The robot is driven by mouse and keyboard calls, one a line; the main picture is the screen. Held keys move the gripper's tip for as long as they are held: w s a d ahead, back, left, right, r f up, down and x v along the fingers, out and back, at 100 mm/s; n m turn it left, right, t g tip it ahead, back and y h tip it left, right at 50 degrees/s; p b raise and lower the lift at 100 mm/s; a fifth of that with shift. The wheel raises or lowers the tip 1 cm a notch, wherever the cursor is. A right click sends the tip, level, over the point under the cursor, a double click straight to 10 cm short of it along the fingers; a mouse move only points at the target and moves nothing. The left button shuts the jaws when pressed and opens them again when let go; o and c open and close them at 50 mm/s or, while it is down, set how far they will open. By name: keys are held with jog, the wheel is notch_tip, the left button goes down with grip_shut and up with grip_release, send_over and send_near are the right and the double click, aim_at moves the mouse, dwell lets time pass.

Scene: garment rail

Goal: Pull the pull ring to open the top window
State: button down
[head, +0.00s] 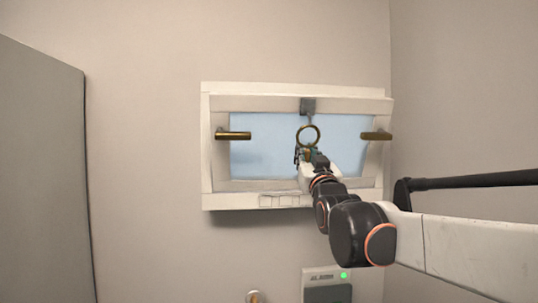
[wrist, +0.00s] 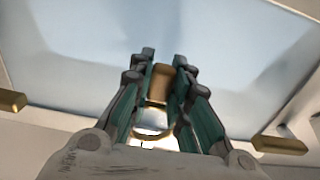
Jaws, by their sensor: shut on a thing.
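The top window (head: 255,160) is a pale blue pane in a white frame, high on the wall in the head view. The brass pull ring (head: 309,126) hangs below a grey latch block (head: 308,105) at the middle of the window's top edge. My gripper (head: 308,155) is at the ring's lower part, in front of the pane. In the wrist view, the fingers (wrist: 160,85) are closed on a brass piece of the pull ring (wrist: 158,88), with a curved part showing below them. The fingers hide part of the ring.
Brass handles stand at the window's left (head: 233,135) and right (head: 376,135). A grey panel (head: 40,170) stands at far left. A wall box (head: 327,284) with a green light and a round knob (head: 255,296) are below. The wall left of the window is clear.

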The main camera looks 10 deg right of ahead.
jog(key=shift+f, duration=0.1)
jog(key=c, duration=1.5)
grip_release()
jog(key=shift+s, duration=0.1)
jog(key=v, duration=1.1)
jog(key=shift+s+f, duration=0.15)
jog(key=shift+s, duration=0.25)
